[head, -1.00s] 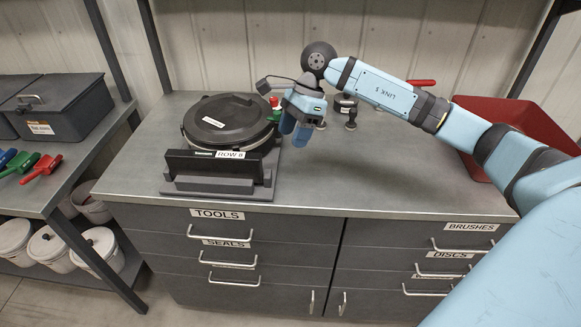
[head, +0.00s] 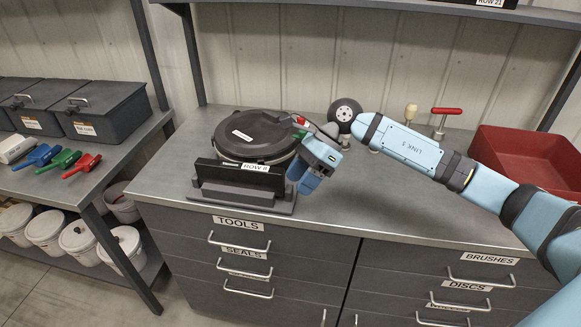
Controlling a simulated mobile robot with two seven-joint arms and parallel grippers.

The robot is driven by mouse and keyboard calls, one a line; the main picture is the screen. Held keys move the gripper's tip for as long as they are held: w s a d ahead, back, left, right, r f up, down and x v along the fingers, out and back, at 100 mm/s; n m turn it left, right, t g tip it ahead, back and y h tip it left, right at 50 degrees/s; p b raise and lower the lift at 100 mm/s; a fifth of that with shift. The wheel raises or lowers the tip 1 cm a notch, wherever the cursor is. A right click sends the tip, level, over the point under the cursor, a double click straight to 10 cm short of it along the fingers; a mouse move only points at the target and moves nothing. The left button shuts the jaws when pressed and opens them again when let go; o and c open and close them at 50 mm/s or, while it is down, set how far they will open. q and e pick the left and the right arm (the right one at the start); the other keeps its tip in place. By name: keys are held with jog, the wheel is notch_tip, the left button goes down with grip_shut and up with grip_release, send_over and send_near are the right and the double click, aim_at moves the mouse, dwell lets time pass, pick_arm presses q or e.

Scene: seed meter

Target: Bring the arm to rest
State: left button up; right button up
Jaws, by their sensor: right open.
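My right arm comes in from the right over the grey workbench (head: 390,208). Its blue right gripper (head: 302,181) points down, just right of the seed meter. It is open, and nothing shows between its fingers. The seed meter (head: 254,135) is a round black housing with its lid on, standing in a dark stand (head: 240,182) labelled ROW 8. The gripper overlaps the stand's right end in the picture; I cannot tell whether they touch. A small red and green part (head: 299,122) shows beside the housing, partly hidden by the wrist. My left gripper is out of view.
A red bin (head: 525,150) stands at the bench's right. A red-handled tool (head: 446,112) and a pale-handled tool (head: 410,112) stand at the back. Coloured scoops (head: 62,158) and dark lidded boxes (head: 108,115) are on the left table. The bench's front middle is clear.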

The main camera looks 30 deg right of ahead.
jog(key=s+a+r+m+t+y+p, duration=0.1)
jog(key=s+a+m+t+y+p, duration=0.15)
jog(key=a+m+y, duration=0.35)
jog(key=s+a+r+m+t+y+p, duration=0.1)
jog(key=s+a+m+t+y+p, duration=0.2)
jog(key=a+m, duration=0.4)
pick_arm(q)
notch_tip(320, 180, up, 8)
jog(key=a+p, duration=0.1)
jog(key=p, duration=0.5)
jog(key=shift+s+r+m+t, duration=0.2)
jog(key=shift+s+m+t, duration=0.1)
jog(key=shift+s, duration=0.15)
pick_arm(e)
jog(key=s+d+f+m+t+h, duration=0.2)
jog(key=s+f+m+h, duration=0.5)
jog(key=m, duration=1)
jog(key=s+d+f+m+t+h, duration=0.2)
jog(key=s+f+m+t+h, duration=0.2)
jog(key=s+f+m+h, duration=0.3)
notch_tip(320, 180, down, 5)
jog(key=s+m, duration=0.1)
jog(key=m, duration=1)
jog(key=shift+s+f+h, duration=0.15)
jog(key=shift+s+h, duration=0.05)
jog(key=shift+h, duration=0.1)
